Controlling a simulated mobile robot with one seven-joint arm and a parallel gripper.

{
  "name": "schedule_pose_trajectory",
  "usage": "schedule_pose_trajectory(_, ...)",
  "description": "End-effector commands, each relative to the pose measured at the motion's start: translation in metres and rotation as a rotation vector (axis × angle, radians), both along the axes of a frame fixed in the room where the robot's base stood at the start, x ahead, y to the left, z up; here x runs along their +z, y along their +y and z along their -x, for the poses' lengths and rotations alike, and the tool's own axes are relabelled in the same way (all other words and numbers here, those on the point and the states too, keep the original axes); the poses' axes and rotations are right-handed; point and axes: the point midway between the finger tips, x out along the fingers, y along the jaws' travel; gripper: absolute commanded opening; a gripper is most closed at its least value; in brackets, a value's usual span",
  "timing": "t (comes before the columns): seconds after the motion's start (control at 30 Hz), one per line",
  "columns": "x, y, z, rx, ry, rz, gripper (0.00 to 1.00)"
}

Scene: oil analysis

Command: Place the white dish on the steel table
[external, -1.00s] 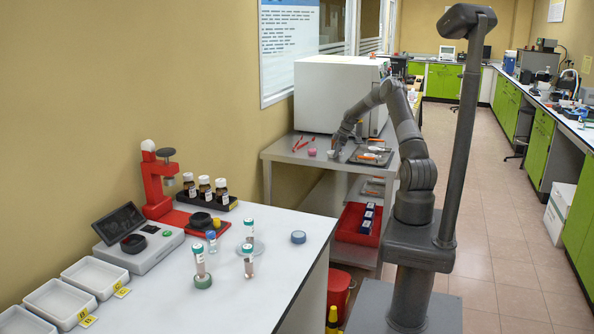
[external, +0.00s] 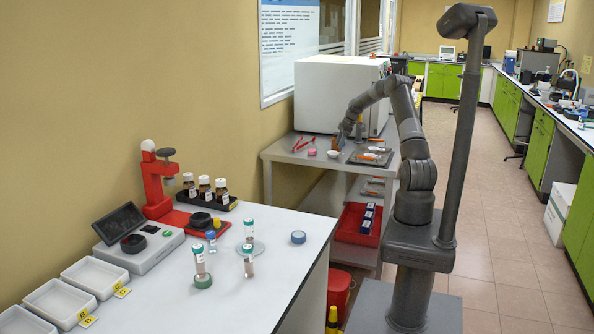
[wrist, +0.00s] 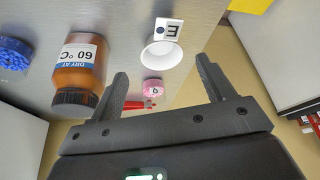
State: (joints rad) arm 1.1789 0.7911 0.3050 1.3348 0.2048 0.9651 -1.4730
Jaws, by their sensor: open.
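The white dish (external: 333,154) sits on the steel table (external: 284,151), near its front edge. In the wrist view the round dish (wrist: 166,55) rests on the metal surface beside a white tag marked E (wrist: 167,30). My gripper (external: 341,143) is just above the dish in the external view. In the wrist view my gripper (wrist: 161,66) is open, its two fingers wide apart with the dish showing between and beyond them. Nothing is held, and the dish looks clear of both fingers.
A brown bottle labelled 60 °C (wrist: 80,62) and a blue cap (wrist: 14,53) are left of the dish in the wrist view. A pink item (external: 312,152) and red tongs (external: 302,144) lie nearby. Trays (external: 371,156) sit at right; a white oven (external: 335,92) stands behind.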

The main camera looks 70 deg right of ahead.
Motion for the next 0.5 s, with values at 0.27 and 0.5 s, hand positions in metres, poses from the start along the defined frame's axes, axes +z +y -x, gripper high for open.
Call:
schedule_pose_trajectory(0.27,0.046,-0.007,0.017,0.0,0.0,0.001,0.74)
schedule_pose_trajectory(0.5,0.056,-0.009,0.021,0.0,0.0,-0.001,0.74)
